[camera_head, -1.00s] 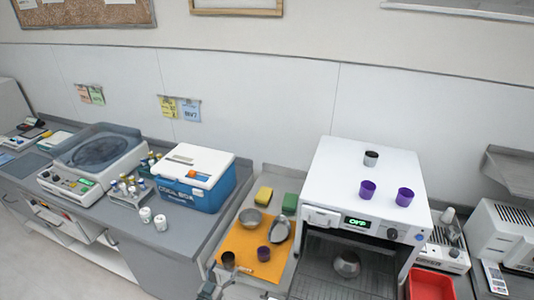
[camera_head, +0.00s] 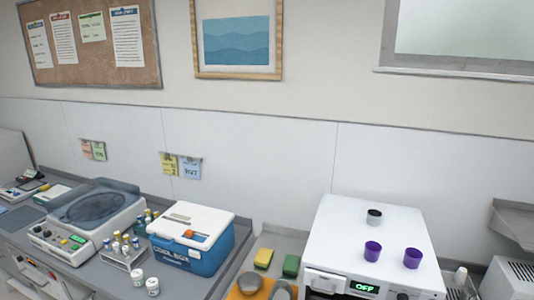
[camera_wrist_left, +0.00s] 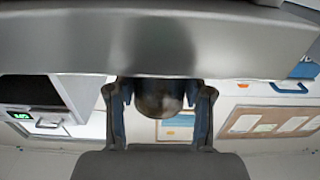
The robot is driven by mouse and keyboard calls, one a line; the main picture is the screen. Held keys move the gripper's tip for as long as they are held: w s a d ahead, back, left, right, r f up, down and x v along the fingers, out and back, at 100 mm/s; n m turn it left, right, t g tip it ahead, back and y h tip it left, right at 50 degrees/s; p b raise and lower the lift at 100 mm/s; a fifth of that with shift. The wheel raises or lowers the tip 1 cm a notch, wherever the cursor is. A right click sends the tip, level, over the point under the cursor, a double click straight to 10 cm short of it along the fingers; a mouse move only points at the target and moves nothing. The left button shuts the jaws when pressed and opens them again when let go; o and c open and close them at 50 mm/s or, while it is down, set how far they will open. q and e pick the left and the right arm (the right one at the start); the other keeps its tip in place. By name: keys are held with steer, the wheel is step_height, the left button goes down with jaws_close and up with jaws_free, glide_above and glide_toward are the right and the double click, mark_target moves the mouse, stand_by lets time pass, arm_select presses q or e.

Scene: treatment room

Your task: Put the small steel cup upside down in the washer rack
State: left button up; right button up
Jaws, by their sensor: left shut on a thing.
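My left gripper (camera_wrist_left: 158,98) shows in the left wrist view, shut on a dark, rounded metal cup (camera_wrist_left: 158,90), which I take for the small steel cup. The gripper's own parts hide some of it, and I cannot tell which way its mouth faces. The white washer (camera_head: 375,250), with a green OFF display, stands at the lower right of the head view; its chamber and rack are below the picture. The washer also shows at the left of the left wrist view (camera_wrist_left: 85,90), with a dark opening. Neither gripper is in the head view.
Two purple cups (camera_head: 372,250) (camera_head: 412,257) and a dark-topped cup (camera_head: 374,217) stand on the washer. The blue cool box (camera_head: 205,255) is left of these.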

arm_select(q)
steer(key=shift+c, duration=0.3)
steer(key=shift+r+p, duration=0.4)
steer(key=shift+r, duration=0.05)
step_height(320, 180, up, 3)
steer(key=shift+r+p, duration=0.1)
steer(key=shift+p, duration=1.15)
step_height(320, 180, up, 4)
steer(key=p, duration=0.3)
steer(key=shift+f, duration=0.25)
steer(key=shift+f, duration=0.1)
